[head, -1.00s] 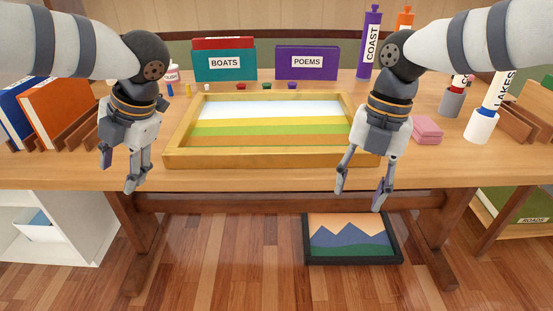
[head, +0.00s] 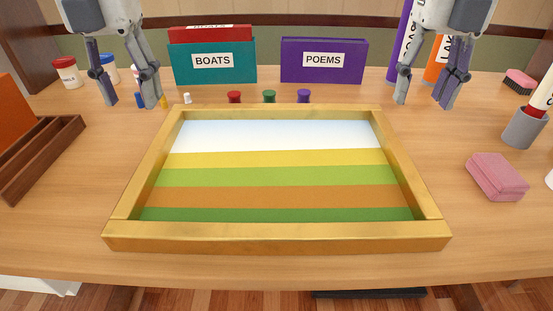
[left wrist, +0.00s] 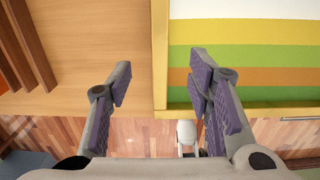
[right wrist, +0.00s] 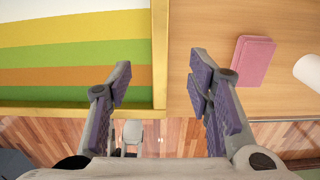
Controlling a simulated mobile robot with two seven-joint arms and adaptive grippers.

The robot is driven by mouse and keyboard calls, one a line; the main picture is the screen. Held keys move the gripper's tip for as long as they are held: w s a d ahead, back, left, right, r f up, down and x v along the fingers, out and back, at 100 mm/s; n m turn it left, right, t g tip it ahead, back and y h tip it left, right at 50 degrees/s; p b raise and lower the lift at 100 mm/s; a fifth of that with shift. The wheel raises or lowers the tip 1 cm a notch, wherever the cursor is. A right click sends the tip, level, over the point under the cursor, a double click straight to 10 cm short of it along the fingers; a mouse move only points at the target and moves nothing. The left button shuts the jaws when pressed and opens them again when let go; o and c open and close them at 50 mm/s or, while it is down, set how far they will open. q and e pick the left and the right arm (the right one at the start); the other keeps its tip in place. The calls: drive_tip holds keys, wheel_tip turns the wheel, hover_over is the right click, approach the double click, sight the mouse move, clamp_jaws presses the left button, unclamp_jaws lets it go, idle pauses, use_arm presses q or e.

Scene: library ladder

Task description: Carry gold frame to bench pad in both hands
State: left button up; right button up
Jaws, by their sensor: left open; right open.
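The gold frame (head: 280,232) lies flat on the wooden table, around a picture of white, yellow, green and orange stripes. My left gripper (head: 131,98) is open and empty, pointing down. In the left wrist view the frame's left rail (left wrist: 160,50) shows between the open fingers (left wrist: 161,75). My right gripper (head: 424,98) is open and empty, also pointing down. In the right wrist view the frame's right rail (right wrist: 160,50) shows between its fingers (right wrist: 160,73). Both grippers look apart from the frame; their exact height is unclear. I cannot make out a bench pad.
Behind the frame stand a teal BOATS box (head: 212,62), a purple POEMS box (head: 323,62) and small coloured pieces (head: 269,96). A pink block (head: 497,176) and grey cup (head: 525,127) are at right. A brown rack (head: 40,155) is at left.

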sight(153, 152)
use_arm(q)
wheel_tip(153, 152, down, 11)
drive_tip(key=shift+f, duration=0.1)
use_arm(e)
wheel_tip(153, 152, down, 11)
drive_tip(key=shift+f, duration=0.1)
use_arm(q)
drive_tip(key=shift+c, duration=0.6)
use_arm(e)
drive_tip(key=shift+c, duration=0.6)
use_arm(q)
clamp_jaws()
use_arm(e)
clamp_jaws()
drive_tip(key=shift+w, duration=0.1)
